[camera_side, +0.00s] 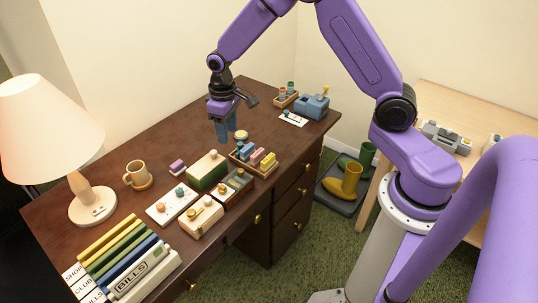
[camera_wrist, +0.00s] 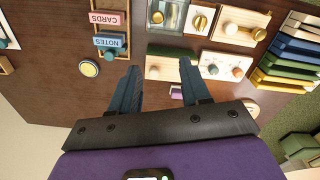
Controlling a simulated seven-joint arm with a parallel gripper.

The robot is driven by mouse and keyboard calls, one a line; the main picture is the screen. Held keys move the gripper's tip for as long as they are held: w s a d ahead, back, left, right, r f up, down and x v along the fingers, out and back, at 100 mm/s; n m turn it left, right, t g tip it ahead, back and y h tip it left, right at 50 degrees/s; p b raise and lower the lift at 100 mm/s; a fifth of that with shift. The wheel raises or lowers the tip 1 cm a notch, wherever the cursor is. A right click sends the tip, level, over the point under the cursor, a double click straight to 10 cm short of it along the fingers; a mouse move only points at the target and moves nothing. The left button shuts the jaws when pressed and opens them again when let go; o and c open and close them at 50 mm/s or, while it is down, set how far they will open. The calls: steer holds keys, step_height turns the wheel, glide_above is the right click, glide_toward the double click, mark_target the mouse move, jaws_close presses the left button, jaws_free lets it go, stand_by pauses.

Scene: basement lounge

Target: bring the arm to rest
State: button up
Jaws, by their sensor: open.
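My gripper (camera_side: 223,130) hangs over the brown desk (camera_side: 100,190), fingers pointing down. In the wrist view my gripper (camera_wrist: 158,82) shows two blue fingers set well apart with nothing between them. It is open and empty. In the side view its fingertips are near a small round yellow-topped thing (camera_side: 241,136) and the tray of coloured blocks (camera_side: 262,172); I cannot tell the exact height above the desk. My purple arm reaches in from the right, bent at the elbow.
A lamp (camera_side: 88,200), a mug (camera_side: 137,174) and several binders (camera_side: 120,250) stand at the left of the desk. A green box (camera_side: 208,172) and white boards fill the middle. A blue device (camera_side: 312,106) stands at the far end. A pale table (camera_side: 480,100) is at right.

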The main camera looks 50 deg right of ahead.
steer(key=s+a+r+n, duration=0.2)
steer(key=s+a+r, duration=0.15)
steer(key=s, duration=0.45)
steer(key=s+a+r+n, duration=0.2)
steer(key=s+r, duration=0.3)
steer(key=s, duration=0.4)
steer(key=s+d+r+n, duration=0.1)
steer(key=s+d+n, duration=0.1)
steer(key=s, duration=0.6)
steer(key=s+d+r+n, duration=0.2)
steer(key=s+d+n, duration=0.1)
steer(key=s, duration=0.5)
